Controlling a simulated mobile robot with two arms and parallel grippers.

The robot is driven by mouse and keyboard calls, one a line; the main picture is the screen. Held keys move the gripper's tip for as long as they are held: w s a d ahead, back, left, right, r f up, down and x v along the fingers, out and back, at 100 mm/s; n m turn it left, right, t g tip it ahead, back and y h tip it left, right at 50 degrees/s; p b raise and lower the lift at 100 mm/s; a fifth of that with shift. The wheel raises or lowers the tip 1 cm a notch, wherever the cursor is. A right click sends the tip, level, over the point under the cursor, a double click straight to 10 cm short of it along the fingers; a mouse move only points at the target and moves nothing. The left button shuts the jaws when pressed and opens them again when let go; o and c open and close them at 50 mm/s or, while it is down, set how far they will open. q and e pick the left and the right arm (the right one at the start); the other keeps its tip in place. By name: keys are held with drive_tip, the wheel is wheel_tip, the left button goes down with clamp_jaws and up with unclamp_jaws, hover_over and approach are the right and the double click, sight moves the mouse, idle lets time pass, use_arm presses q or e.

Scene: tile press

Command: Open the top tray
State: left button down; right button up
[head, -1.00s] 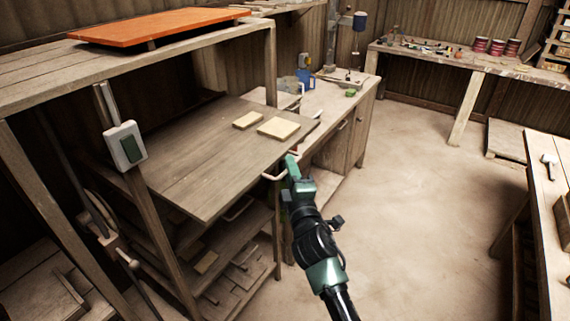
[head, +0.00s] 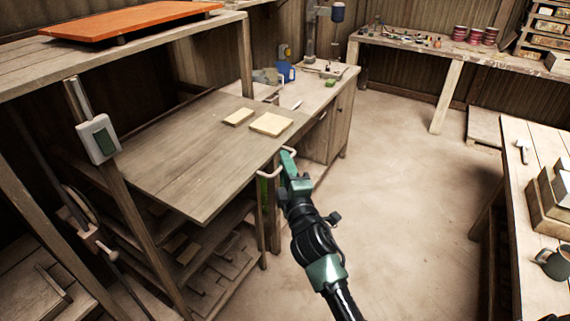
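The top tray (head: 190,155) is a wide wooden board that stands well out from the wooden rack. Two pale tiles lie on it near its far right corner; the larger tile (head: 271,124) is beside a smaller one (head: 238,116). A pale bar handle (head: 268,174) is on the tray's front edge. My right gripper (head: 287,160) is at this handle and appears shut on it, with its fingers partly hidden by its own body. My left gripper is not in view.
Lower shelves with trays (head: 215,262) sit under the top tray. An orange board (head: 130,20) lies on top of the rack, and a switch box (head: 98,139) is on its post. A bench (head: 520,160) stands at right. The floor (head: 400,190) between is clear.

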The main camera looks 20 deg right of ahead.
idle(0.3)
drive_tip(key=s+a+f+b, duration=0.1)
drive_tip(key=s+b, duration=0.1)
drive_tip(key=s, duration=0.5)
drive_tip(key=shift+s, duration=0.35)
wheel_tip(320, 180, down, 21)
drive_tip(key=a+m+g+y+b, duration=0.1)
drive_tip(key=a+m+g+y, duration=0.1)
drive_tip(key=g, duration=0.2)
drive_tip(key=s+f+m+g, duration=0.15)
drive_tip(key=s+f, duration=0.25)
drive_tip(key=f, duration=0.4)
drive_tip(key=s+a+f+m+g+y, duration=0.1)
drive_tip(key=s+f+g, duration=0.15)
drive_tip(key=f, duration=0.45)
drive_tip(key=s+f+m+g, duration=0.15)
drive_tip(key=s+f, duration=0.25)
drive_tip(key=f, duration=0.4)
drive_tip(key=s+f+m+g+b, duration=0.15)
drive_tip(key=s+f+g, duration=0.25)
drive_tip(key=s+f, duration=0.95)
drive_tip(key=s+d+f+m+g, duration=0.1)
drive_tip(key=s+f, duration=0.3)
drive_tip(key=s, duration=0.8)
drive_tip(key=s+d+f+m+g, duration=0.2)
drive_tip(key=s+f+m+g, duration=0.2)
drive_tip(key=s, duration=0.7)
drive_tip(key=shift+s+d+f, duration=0.3)
drive_tip(key=shift+s+f, duration=0.1)
drive_tip(key=shift+f, duration=0.25)
